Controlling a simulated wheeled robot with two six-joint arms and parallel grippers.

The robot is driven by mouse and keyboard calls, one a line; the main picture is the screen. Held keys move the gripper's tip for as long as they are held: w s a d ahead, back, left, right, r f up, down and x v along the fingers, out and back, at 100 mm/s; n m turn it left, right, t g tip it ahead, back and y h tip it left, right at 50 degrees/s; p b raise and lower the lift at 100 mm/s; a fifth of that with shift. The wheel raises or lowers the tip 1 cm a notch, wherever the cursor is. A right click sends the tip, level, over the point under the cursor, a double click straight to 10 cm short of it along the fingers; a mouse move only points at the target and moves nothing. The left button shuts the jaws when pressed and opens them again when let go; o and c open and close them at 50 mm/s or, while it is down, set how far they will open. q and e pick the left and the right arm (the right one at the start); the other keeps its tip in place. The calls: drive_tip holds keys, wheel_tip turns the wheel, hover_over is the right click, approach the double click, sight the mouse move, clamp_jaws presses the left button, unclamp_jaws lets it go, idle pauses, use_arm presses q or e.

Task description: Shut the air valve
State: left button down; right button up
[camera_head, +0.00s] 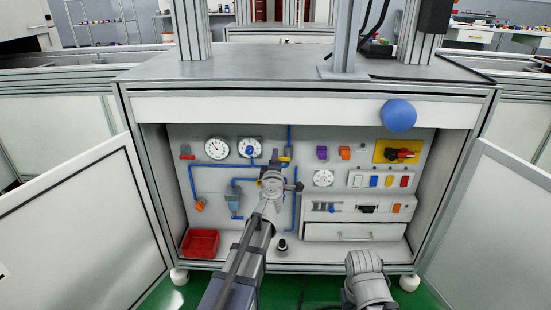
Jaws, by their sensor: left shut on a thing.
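The air valve (286,158), with a yellow handle, sits on the blue pipe inside the open cabinet, on the back panel. My left gripper (276,161) reaches in from below and is shut at the valve, at the left end of its handle. The gripper's wrist and body hide the lower part of the valve and some of the pipe, so the exact grip is hard to see. Part of my right arm shows at the bottom right of centre; its gripper is not in view.
Two round gauges (217,147) and blue pipes are left of the valve. A yellow plate with a red switch (402,152), coloured buttons and a drawer (352,232) are to the right. A red bin (201,243) stands on the cabinet floor. Open doors (85,225) flank both sides.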

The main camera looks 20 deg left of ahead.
use_arm(q)
drive_tip(key=shift+f+n, duration=0.35)
drive_tip(key=shift+n, duration=0.45)
drive_tip(key=shift+b, duration=0.3)
drive_tip(key=c, duration=0.8)
unclamp_jaws()
drive_tip(key=shift+s, duration=0.1)
drive_tip(key=v, duration=0.7)
drive_tip(key=shift+s+d, duration=0.1)
drive_tip(key=shift+s, duration=0.25)
